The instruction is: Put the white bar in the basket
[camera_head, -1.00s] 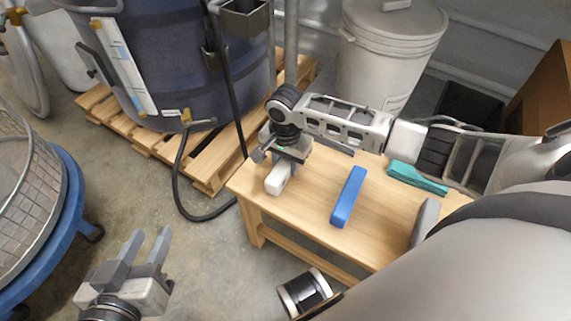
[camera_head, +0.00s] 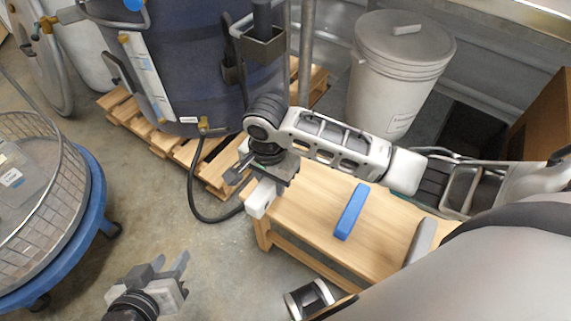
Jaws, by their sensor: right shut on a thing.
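The white bar (camera_head: 261,199) is in my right gripper (camera_head: 262,182), which is shut on it at the left end of the wooden table, by the table's edge. I cannot tell whether the bar touches the table. The wire-mesh basket (camera_head: 50,197) stands at the far left on a blue round base, with a grey item with a white label inside. My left gripper (camera_head: 172,268) is open and empty above the floor, between the basket and the table.
A blue bar (camera_head: 351,211) lies on the wooden table (camera_head: 310,209). A large dark blue tank (camera_head: 187,65) stands on a pallet behind, with a black hose (camera_head: 192,187) curling on the floor. A lidded white bucket (camera_head: 400,75) is at the back right.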

